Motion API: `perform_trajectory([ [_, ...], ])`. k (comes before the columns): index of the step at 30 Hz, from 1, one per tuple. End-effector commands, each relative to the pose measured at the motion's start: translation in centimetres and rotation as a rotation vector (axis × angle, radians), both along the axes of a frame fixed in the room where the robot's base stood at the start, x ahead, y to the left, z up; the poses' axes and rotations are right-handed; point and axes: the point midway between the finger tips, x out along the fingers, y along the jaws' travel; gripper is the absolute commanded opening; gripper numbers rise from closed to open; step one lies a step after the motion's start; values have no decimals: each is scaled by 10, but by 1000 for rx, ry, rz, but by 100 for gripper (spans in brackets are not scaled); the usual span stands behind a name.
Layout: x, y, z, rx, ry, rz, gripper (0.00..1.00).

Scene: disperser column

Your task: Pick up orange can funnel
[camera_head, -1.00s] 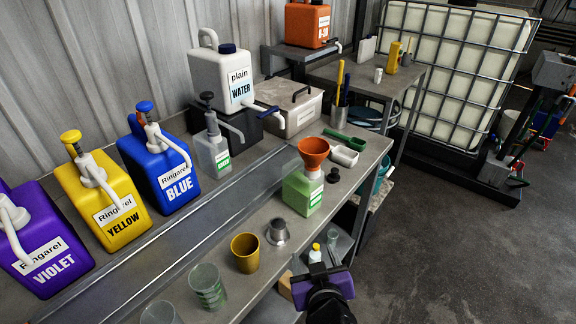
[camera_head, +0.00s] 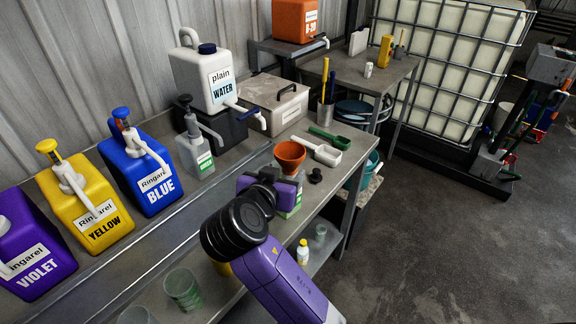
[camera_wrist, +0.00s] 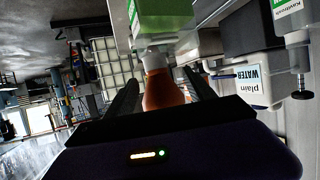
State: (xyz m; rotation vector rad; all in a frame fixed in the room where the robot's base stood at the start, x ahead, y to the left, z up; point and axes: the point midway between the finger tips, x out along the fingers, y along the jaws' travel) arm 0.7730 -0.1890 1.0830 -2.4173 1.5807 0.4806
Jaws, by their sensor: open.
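The orange can funnel (camera_head: 290,153) stands with its wide mouth up on the green can, right of the middle of the bench. My purple gripper (camera_head: 268,190) is in front of the can and hides most of it; a strip of the can (camera_head: 290,212) shows below. In the wrist view the picture is turned over: the funnel (camera_wrist: 163,90) appears between the two dark fingers of my gripper (camera_wrist: 160,84), with the can (camera_wrist: 165,14) above it. The fingers are apart, with gaps beside the funnel. How far it reaches between them is unclear.
A white scoop (camera_head: 322,151) and green scoop (camera_head: 328,137) lie behind the funnel, with a small black knob (camera_head: 315,175) to its right. The water canister (camera_head: 203,78) and lidded box (camera_head: 278,103) stand farther back. A clear beaker (camera_head: 183,289) is near the front edge.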

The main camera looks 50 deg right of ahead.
Motion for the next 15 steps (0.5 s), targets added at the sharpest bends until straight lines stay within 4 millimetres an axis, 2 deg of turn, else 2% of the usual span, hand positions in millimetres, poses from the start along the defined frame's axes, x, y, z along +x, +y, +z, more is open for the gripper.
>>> perform_trajectory([
  [9, 11, -37, -16, 0, 2, -1, 63],
  [15, 14, -42, -20, 0, -1, 2, 63],
])
